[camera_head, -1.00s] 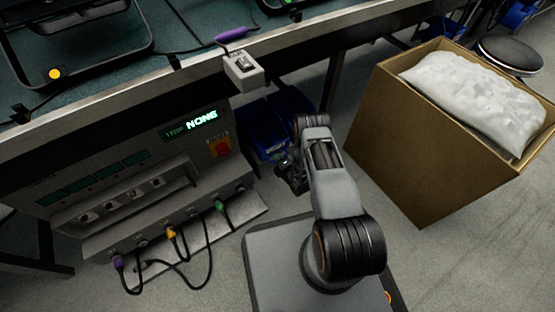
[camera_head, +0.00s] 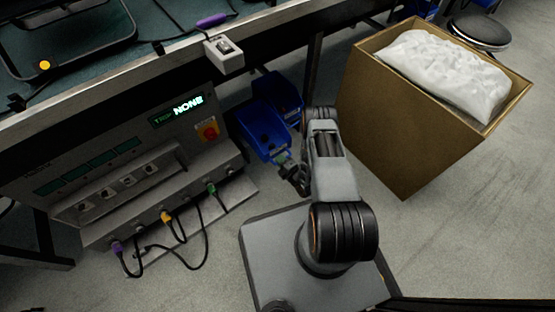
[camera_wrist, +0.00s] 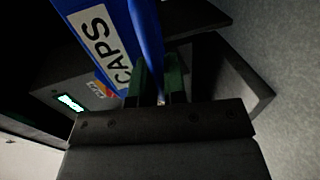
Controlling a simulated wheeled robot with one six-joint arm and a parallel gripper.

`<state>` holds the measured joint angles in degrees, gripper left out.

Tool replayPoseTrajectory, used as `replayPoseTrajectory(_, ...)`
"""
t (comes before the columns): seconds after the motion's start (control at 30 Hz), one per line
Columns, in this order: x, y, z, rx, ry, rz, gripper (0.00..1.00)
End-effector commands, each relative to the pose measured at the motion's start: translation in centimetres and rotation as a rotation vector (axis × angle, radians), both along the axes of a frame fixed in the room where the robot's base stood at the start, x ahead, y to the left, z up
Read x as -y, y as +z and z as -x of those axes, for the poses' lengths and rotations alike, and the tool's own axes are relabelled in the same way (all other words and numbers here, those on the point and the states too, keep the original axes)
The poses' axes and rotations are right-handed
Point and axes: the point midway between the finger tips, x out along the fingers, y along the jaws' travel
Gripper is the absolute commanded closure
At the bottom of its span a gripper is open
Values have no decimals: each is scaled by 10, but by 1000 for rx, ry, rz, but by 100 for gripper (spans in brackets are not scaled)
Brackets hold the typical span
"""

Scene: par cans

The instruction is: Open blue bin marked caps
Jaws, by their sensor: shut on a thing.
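The blue bin marked CAPS (camera_wrist: 118,30) fills the upper middle of the wrist view, its white label tilted. In the head view I take it to be the nearer blue bin (camera_head: 262,131), beside the grey console below the bench. My gripper (camera_wrist: 160,84) has its two green-tipped fingers around an edge of this bin and is shut on it. In the head view my gripper (camera_head: 287,160) is at the bin's near end, partly hidden by my arm. The bin's inside looks dark and its contents cannot be made out.
A second blue bin (camera_head: 280,91) stands just behind. The grey console (camera_head: 130,165) with cables is at left, under the bench (camera_head: 150,65). A cardboard box (camera_head: 405,130) with white filling stands at right. Grey floor is open at lower right.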

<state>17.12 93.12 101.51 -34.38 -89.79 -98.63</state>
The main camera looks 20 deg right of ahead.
Motion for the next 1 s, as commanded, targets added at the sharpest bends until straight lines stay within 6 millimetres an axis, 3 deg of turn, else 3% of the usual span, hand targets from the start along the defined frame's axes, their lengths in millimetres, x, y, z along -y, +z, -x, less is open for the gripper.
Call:
replayPoseTrajectory(0.3,4,0,1,0,-4,-1,100)
replayPoseTrajectory(0.33,4,0,1,0,-5,-1,86)
replayPoseTrajectory(0.57,5,0,1,0,-6,-1,64)
replayPoseTrajectory(0.83,4,2,1,0,-4,0,63)
replayPoseTrajectory(1.0,4,19,0,1,-3,-1,63)
